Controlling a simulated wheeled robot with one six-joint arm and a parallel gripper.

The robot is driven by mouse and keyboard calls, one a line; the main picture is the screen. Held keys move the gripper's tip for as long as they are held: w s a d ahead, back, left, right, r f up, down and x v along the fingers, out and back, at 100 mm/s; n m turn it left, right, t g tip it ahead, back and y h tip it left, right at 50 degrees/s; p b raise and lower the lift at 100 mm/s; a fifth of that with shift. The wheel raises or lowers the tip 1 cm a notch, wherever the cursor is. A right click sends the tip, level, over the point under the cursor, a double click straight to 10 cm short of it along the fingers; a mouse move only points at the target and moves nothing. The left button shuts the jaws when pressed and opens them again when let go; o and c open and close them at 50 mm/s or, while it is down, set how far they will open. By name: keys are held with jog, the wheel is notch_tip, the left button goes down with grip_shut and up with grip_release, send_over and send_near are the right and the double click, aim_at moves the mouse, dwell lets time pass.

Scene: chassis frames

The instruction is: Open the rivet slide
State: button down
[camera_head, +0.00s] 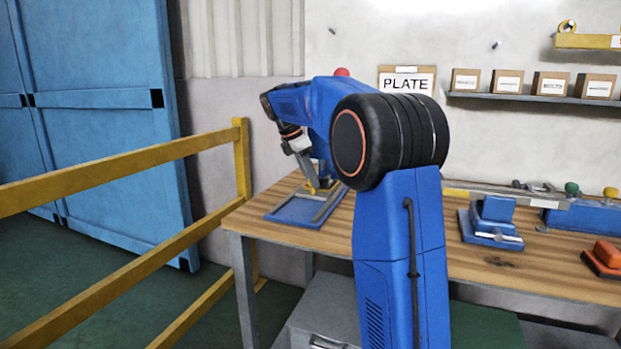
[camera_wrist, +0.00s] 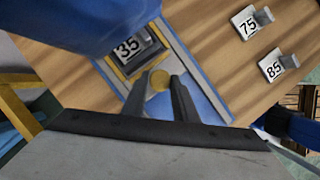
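The rivet slide is a blue plate with grey side rails (camera_head: 298,211) at the left end of the wooden bench. It also shows in the wrist view (camera_wrist: 204,86). A yellow-framed carriage (camera_wrist: 128,70) on it holds a dark block with a white "35" label (camera_wrist: 128,46). A round yellow knob (camera_wrist: 160,80) stands at the carriage's near edge. My gripper (camera_wrist: 161,82) has its two fingers apart, one on each side of the knob. I cannot tell whether they touch it. In the head view my gripper (camera_head: 318,188) is low over the slide, and its fingertips are hard to make out.
Metal tags marked 75 (camera_wrist: 246,25) and 85 (camera_wrist: 272,66) stand on the bench right of the slide. A blue fixture (camera_head: 492,222) and an orange block (camera_head: 606,255) sit farther right. A yellow railing (camera_head: 120,177) runs along the left.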

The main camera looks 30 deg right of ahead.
jog(key=s+a, duration=0.5)
jog(key=a, duration=0.2)
jog(key=s+a, duration=0.3)
jog(key=a, duration=0.1)
jog(key=shift+s+a, duration=0.15)
jog(key=shift+s, duration=0.2)
jog(key=c, duration=1.7)
grip_release()
jog(key=shift+r, duration=0.1)
jog(key=v, duration=1.7)
jog(key=shift+r, duration=0.2)
jog(key=shift+s, duration=0.1)
